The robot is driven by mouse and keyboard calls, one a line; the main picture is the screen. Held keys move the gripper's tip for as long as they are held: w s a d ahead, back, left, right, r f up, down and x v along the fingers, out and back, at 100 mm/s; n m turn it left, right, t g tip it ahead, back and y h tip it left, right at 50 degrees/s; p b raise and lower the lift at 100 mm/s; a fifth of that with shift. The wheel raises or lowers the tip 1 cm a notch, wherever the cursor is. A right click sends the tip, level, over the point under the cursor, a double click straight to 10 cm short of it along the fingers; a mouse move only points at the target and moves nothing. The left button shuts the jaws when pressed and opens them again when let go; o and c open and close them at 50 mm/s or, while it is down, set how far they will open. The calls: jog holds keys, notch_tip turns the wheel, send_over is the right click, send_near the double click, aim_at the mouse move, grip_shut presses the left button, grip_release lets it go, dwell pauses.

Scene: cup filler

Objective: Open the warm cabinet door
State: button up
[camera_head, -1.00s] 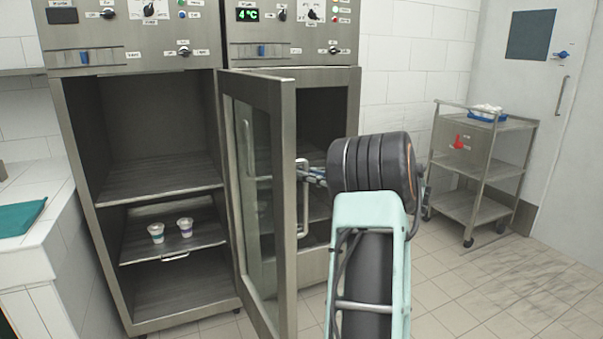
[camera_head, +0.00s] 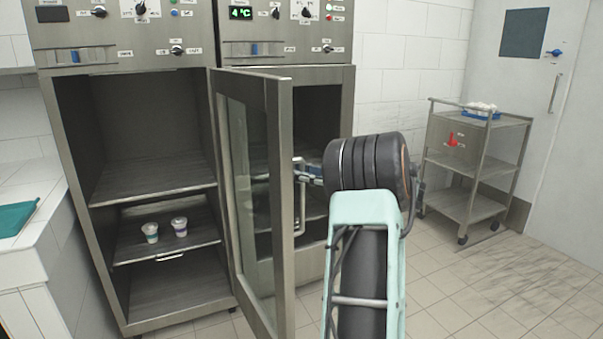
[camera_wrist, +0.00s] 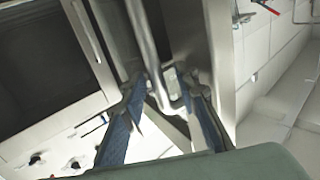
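A grey metal door (camera_head: 285,200) with a glass pane stands swung wide open from the left cabinet (camera_head: 58,130), hinged on that cabinet's right side. The open cabinet shows bare shelves and two small white cups (camera_head: 150,231) (camera_head: 180,226). The door's bar handle (camera_head: 301,205) is on its right face. My gripper (camera_head: 306,172) is at this handle, partly hidden by the door edge and my wrist. In the wrist view, my gripper's fingers (camera_wrist: 168,100) stand apart on either side of the bent handle bar (camera_wrist: 143,40), with a gap left between them.
The right cabinet (camera_head: 349,110) has a green 4 °C display (camera_head: 241,13). A wheeled cart (camera_head: 448,165) with a blue tray (camera_head: 480,115) stands to the right, near a white room door (camera_head: 572,150). Floor between is clear.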

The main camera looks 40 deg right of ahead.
jog(key=v, duration=1.2)
dwell(0.3)
